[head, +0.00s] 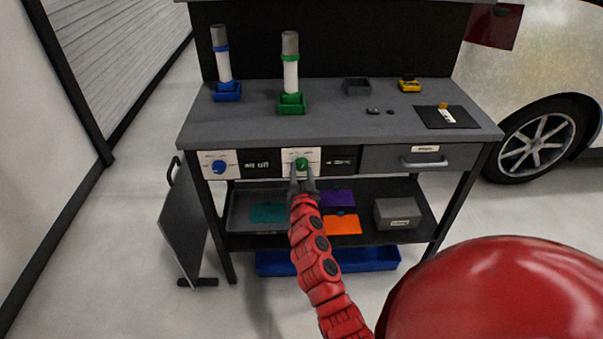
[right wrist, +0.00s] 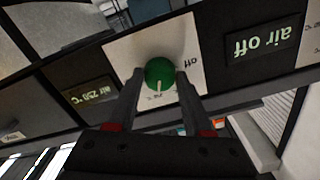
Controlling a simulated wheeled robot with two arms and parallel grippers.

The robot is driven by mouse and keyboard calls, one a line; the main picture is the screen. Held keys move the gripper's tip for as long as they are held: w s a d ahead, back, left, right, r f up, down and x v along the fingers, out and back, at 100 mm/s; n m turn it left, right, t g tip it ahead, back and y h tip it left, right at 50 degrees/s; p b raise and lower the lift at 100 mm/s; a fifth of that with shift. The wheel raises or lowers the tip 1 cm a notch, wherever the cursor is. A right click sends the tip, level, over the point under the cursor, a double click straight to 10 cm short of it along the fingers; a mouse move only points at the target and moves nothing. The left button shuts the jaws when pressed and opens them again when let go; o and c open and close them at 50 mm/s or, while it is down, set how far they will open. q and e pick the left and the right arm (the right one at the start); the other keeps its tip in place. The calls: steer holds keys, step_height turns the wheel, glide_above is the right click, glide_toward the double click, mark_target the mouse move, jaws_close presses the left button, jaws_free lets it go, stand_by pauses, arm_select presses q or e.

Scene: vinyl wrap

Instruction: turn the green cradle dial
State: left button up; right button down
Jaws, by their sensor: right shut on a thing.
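The green cradle dial (head: 302,164) sits on a white plate on the front panel of the workbench, below the green cradle (head: 291,103). My right gripper (head: 302,180) reaches it from the front, with its fingers on either side of the knob. In the right wrist view the dial (right wrist: 160,74) is between the two fingertips (right wrist: 160,80), and the gripper is shut on it. A white pointer line shows on the knob. The plate carries the word "off", upside down in this view. A small display beside it reads "air off" (right wrist: 264,48). My left gripper is not in view.
A blue dial (head: 219,167) is on the panel to the left, below a blue cradle (head: 227,92). A drawer (head: 422,158) is on the right. The lower shelf holds coloured sheets and a grey box (head: 397,212). A dark board (head: 183,225) leans at the bench's left side.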

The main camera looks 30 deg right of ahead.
steer(key=n+b, duration=0.1)
steer(key=n, duration=0.1)
steer(key=shift+f+n, duration=0.15)
steer(key=shift+n, duration=0.15)
steer(key=n+b, duration=0.1)
steer(key=n, duration=0.1)
steer(key=shift+n, duration=0.3)
steer(key=n, duration=0.2)
steer(key=shift+n+b, duration=0.3)
steer(key=shift+n, duration=0.1)
steer(key=n, duration=0.2)
steer(key=shift+n, duration=0.4)
steer(key=n, duration=0.2)
steer(key=shift+n, duration=0.3)
steer(key=n, duration=0.3)
steer(key=shift+r+n, duration=0.25)
steer(key=shift+n, duration=0.05)
steer(key=n+p, duration=0.1)
steer(key=n, duration=0.4)
steer(key=shift+d+n, duration=0.1)
steer(key=shift+n, duration=0.3)
